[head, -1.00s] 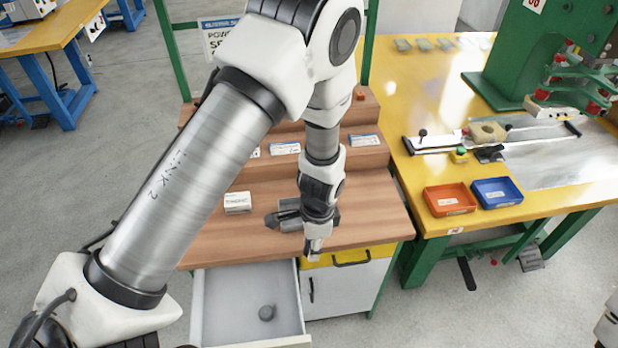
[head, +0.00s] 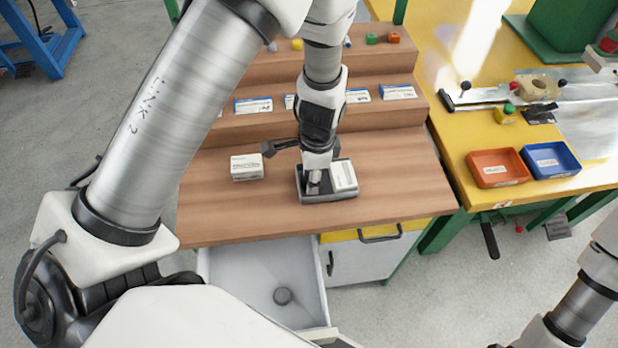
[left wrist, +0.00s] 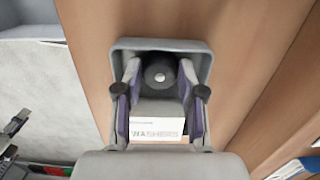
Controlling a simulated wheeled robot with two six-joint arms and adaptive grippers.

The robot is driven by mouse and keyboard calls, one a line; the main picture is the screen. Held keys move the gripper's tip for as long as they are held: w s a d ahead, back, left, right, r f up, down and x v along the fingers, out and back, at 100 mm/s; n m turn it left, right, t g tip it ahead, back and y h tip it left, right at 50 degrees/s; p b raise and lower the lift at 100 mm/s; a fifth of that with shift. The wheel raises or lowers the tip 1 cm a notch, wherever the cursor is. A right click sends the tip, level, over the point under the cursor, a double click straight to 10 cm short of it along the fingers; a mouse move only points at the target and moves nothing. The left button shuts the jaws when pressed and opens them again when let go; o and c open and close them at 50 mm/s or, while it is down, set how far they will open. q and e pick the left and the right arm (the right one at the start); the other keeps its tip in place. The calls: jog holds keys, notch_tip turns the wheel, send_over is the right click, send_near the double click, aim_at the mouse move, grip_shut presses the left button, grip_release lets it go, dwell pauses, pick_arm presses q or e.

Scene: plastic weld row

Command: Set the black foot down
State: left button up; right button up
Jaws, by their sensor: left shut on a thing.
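The black foot (left wrist: 159,68), a dark round piece with a pale centre, is between the fingers of my left gripper (left wrist: 160,82) in the left wrist view. In the head view my left gripper (head: 314,186) points down over the left part of a small grey tray (head: 328,199) on the wooden bench. The gripper is shut on the foot, inside the tray's outline. I cannot tell whether the foot touches the tray floor. A white washers box (head: 344,175) is in the tray's right part; it also shows in the left wrist view (left wrist: 157,127). My right gripper is out of view.
A white box (head: 247,167) stands left of the tray. Stepped shelves with labels rise behind. Orange (head: 497,168) and blue (head: 550,160) bins sit on the yellow table at right.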

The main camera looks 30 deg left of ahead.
pick_arm(q)
jog(key=shift+w, duration=0.1)
jog(key=o, duration=0.7)
jog(key=shift+f, duration=0.1)
jog(key=r, duration=0.8)
jog(key=r+p, duration=0.1)
jog(key=r, duration=0.3)
jog(key=shift+w+d+r, duration=0.1)
jog(key=shift+w+d, duration=0.2)
jog(key=shift+w, duration=0.05)
